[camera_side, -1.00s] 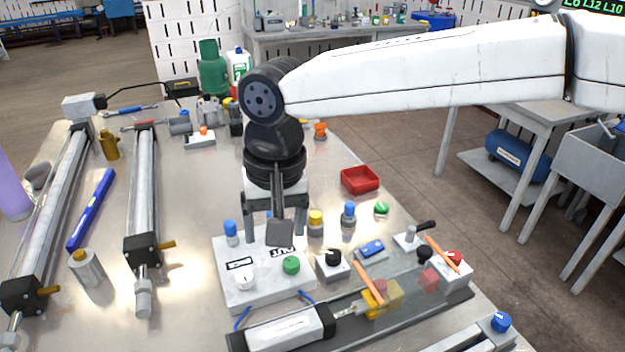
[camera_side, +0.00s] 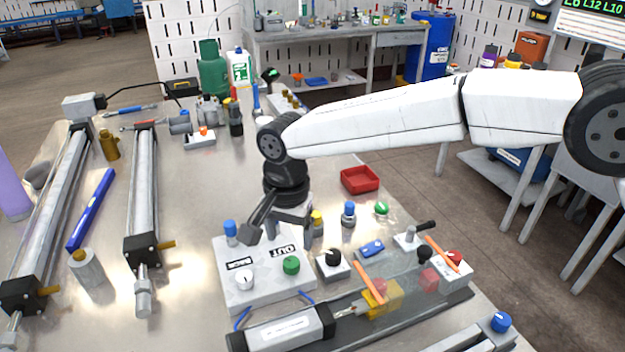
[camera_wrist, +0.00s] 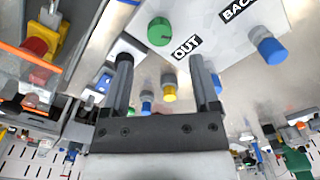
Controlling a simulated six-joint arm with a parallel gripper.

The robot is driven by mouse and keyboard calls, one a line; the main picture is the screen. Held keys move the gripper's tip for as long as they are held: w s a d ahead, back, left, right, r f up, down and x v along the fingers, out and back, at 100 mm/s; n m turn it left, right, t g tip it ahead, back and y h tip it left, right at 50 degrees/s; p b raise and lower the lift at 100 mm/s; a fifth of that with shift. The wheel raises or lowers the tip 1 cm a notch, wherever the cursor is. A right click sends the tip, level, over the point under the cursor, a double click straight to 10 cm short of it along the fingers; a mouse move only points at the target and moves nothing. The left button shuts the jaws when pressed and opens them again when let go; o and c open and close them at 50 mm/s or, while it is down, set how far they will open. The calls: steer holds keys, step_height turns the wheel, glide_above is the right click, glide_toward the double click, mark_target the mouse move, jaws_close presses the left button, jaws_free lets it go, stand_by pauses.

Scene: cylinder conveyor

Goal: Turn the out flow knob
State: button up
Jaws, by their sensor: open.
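The white flow panel (camera_side: 262,295) lies on the table, with OUT and BACK labels. The green knob also shows near the top of the wrist view (camera_wrist: 160,31), just beyond and between my fingertips. My gripper (camera_wrist: 160,62) is open, with nothing between its two fingers. In the side view my gripper (camera_side: 276,228) is over the panel's rear part, behind the green knob and apart from it.
A blue-capped fitting (camera_side: 230,230) stands at the panel's rear left. Yellow-capped (camera_side: 316,222) and blue-capped (camera_side: 348,213) fittings stand behind the panel to the right. A black-knobbed box (camera_side: 332,262) is close right. A red tray (camera_side: 360,180) lies farther back.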

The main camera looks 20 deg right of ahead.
mark_target(291, 262)
steer(key=shift+f, duration=3.15)
jaws_close()
